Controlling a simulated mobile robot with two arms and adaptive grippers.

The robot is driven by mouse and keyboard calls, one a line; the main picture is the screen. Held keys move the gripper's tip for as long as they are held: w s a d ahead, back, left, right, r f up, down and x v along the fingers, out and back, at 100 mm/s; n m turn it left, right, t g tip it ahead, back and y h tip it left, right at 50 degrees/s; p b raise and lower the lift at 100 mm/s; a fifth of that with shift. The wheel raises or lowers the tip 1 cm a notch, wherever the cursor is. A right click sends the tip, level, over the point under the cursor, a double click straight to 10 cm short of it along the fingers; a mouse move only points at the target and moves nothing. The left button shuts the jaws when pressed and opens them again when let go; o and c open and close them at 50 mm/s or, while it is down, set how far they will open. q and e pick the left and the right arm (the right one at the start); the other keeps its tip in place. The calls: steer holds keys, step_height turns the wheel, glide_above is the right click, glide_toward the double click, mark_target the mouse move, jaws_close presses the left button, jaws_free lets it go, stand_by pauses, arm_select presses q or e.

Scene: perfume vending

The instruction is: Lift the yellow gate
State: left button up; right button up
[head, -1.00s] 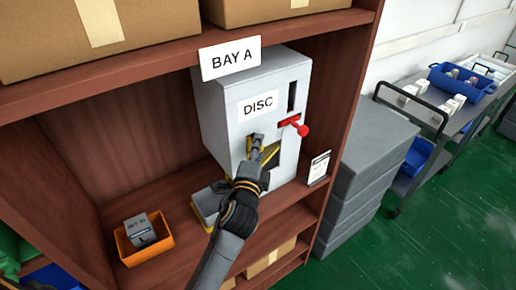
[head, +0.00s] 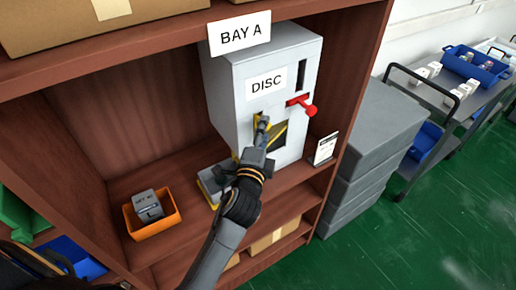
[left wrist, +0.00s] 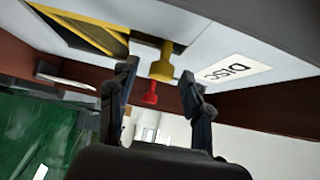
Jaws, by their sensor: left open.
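The yellow gate (head: 277,135) shows as a yellow edge across the dark opening in the front of the grey DISC machine (head: 225,85). In the left wrist view its yellow striped panel (left wrist: 85,33) lies at the upper left, with a yellow knob (left wrist: 165,64) beside it. My left gripper (head: 263,123) is at the front of the machine, left of the opening. In the left wrist view its fingers (left wrist: 160,88) are spread, with the knob showing between them; contact cannot be told. My right gripper is not in view.
A red lever (head: 308,108) sticks out right of the opening. A grey and yellow block (head: 210,187) lies below the machine. An orange bin (head: 152,229) holds a grey box on the shelf's left. Grey stacked crates (head: 365,150) and a cart (head: 470,112) stand right.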

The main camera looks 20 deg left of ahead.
arm_select(q)
steer(key=s+d, duration=0.1)
steer(key=s, duration=0.8)
steer(key=shift+s, duration=0.15)
